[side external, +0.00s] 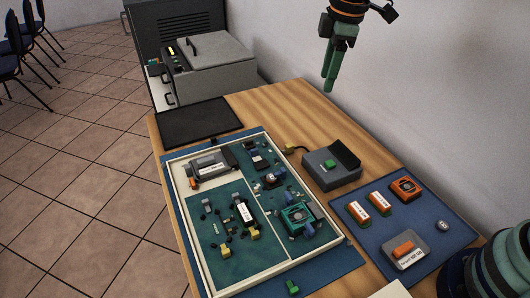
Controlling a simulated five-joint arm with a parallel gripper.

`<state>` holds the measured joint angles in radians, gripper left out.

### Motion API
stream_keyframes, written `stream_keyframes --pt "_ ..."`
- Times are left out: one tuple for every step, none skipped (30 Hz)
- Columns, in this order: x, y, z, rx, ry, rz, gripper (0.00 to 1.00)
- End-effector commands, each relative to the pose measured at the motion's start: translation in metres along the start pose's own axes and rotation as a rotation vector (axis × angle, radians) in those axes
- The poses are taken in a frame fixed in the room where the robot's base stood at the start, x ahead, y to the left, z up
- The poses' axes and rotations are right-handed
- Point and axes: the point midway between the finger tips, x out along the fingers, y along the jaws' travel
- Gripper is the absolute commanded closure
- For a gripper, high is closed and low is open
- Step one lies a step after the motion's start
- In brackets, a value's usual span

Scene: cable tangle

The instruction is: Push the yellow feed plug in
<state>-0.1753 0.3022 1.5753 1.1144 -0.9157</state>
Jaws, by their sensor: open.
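A small yellow plug (289,149) on a short black cable sits by the upper right edge of the framed board tray (300,262). The cable runs toward a dark grey box (343,172). Whether the plug is seated is too small to tell. Other small yellow blocks show on the boards, one at the right (254,235) and one lower left (226,250). My gripper (329,86), with green fingers, is open and empty. It hangs high above the back of the table, well above and right of the yellow plug, touching nothing.
A blue mat (430,262) at the right carries orange-and-white modules and a grey labelled box (404,251). A black pad (198,122) lies at the back left. A grey machine (213,77) stands behind the table. Bare wood (285,105) is free below my gripper.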

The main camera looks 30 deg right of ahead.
Motion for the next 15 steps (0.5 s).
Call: stream_keyframes --pt "0.015 0.004 -0.011 -0.066 -0.014 -0.023 0.50" --pt "0.023 0.006 -0.016 -0.108 -0.021 -0.034 0.50" --pt "0.033 0.007 -0.023 -0.162 -0.029 -0.050 0.50" --pt "0.040 0.009 -0.028 -0.201 -0.034 -0.061 0.50" --pt "0.048 0.010 -0.033 -0.238 -0.039 -0.070 0.50" --pt "0.057 0.011 -0.038 -0.285 -0.044 -0.084 0.50" --pt "0.063 0.011 -0.042 -0.317 -0.048 -0.093 0.50" --pt "0.069 0.011 -0.045 -0.346 -0.051 -0.102 0.50" --pt "0.077 0.011 -0.049 -0.381 -0.054 -0.111 0.50" --pt "0.081 0.011 -0.052 -0.404 -0.056 -0.118 0.50" --pt "0.085 0.011 -0.053 -0.423 -0.057 -0.123 0.50" --pt "0.090 0.011 -0.055 -0.443 -0.059 -0.130 0.50" --pt "0.092 0.011 -0.057 -0.456 -0.060 -0.133 0.50" --pt "0.094 0.011 -0.057 -0.466 -0.061 -0.136 0.50" --pt "0.097 0.010 -0.058 -0.474 -0.062 -0.139 0.50"
